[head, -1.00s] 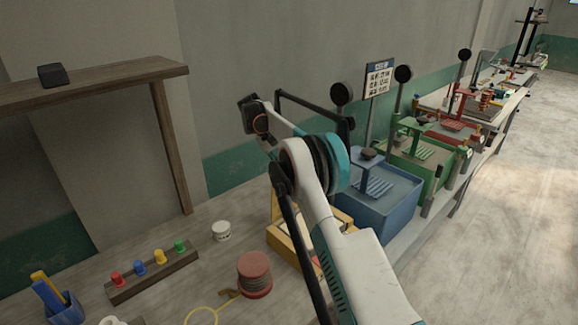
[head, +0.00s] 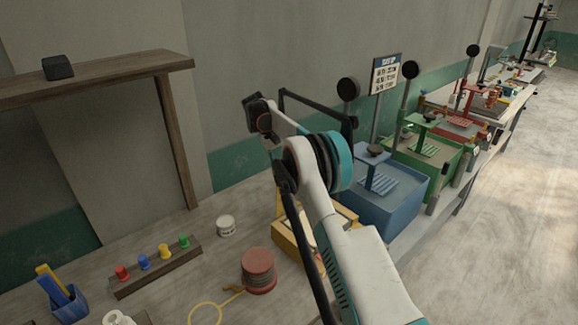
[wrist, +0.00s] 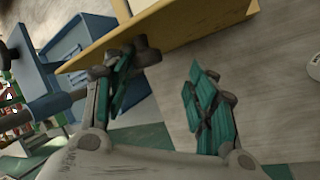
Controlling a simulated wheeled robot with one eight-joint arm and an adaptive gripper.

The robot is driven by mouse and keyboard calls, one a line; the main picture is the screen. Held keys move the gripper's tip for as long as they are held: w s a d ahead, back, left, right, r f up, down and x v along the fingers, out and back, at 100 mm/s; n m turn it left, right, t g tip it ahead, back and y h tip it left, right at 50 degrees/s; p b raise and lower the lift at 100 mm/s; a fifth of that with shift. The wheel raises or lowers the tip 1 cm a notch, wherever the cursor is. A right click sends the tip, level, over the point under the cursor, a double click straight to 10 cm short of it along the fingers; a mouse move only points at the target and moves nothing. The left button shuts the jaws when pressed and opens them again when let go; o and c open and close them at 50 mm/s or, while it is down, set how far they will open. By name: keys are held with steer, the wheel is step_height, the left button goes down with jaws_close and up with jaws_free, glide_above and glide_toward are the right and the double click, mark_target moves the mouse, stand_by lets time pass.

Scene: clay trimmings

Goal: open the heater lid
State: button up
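A yellow box-like unit (head: 290,238), which may be the heater, stands on the bench, partly hidden behind my arm in the head view. In the wrist view a yellow panel (wrist: 190,28) with a dark grey knob (wrist: 147,50) crosses the top; I cannot tell for sure that it is the heater lid. My gripper (wrist: 163,64) is open, its teal-padded fingers wide apart. The left finger is close to the knob and the panel's edge; contact is unclear. Nothing shows between the fingers.
A blue unit (head: 385,210) stands right beside the yellow one, with green (head: 430,165) and red (head: 455,125) units beyond. A reddish spool (head: 258,270), a white jar (head: 226,226) and a peg rack (head: 155,270) sit on the bench to the left.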

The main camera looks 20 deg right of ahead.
steer(key=shift+a+r, duration=0.1)
steer(key=shift+r, duration=0.05)
steer(key=v, duration=0.7)
stand_by(0.4)
steer(key=shift+r, duration=0.15)
